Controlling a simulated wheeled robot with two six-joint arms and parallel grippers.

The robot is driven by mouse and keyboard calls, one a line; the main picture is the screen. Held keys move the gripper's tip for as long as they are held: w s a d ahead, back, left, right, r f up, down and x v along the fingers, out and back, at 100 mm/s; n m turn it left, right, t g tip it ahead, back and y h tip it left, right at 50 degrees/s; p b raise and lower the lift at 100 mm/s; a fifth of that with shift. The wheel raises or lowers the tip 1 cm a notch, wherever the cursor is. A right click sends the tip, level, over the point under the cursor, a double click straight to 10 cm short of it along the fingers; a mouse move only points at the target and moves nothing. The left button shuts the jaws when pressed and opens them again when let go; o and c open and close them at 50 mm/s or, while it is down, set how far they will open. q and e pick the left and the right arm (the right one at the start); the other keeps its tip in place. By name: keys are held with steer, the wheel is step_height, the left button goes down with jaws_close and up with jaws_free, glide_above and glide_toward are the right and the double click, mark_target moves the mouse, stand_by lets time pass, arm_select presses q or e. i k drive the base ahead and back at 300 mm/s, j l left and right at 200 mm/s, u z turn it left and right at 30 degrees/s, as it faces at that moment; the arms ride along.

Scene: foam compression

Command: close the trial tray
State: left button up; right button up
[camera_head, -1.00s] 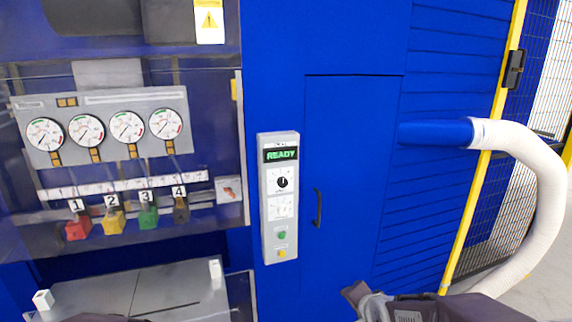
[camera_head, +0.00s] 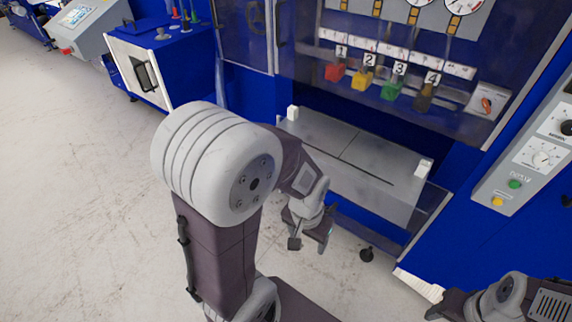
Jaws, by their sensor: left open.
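The trial tray looks to be the flat grey metal drawer (camera_head: 375,183) that sticks out from the blue machine below the gauge panel. It has a seam across its top, a narrow dark slot and a white block at each end, one at left (camera_head: 292,113) and one at right (camera_head: 423,167). My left gripper (camera_head: 308,244) is open and empty, in front of the tray's left part and apart from it in the picture. My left arm hides the area left of the tray's front. My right gripper (camera_head: 446,304) shows at the bottom right, too partly to read its fingers.
Red, yellow, green and dark numbered blocks (camera_head: 390,90) sit behind the clear panel above the tray. A control box (camera_head: 520,155) with buttons is at right. Pale floor (camera_head: 80,190) is open at left.

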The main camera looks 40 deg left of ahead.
mark_target(374, 182)
steer(key=u, duration=1)
steer(key=i+j+u, duration=0.1)
steer(key=i+j, duration=0.15)
steer(key=i, duration=0.05)
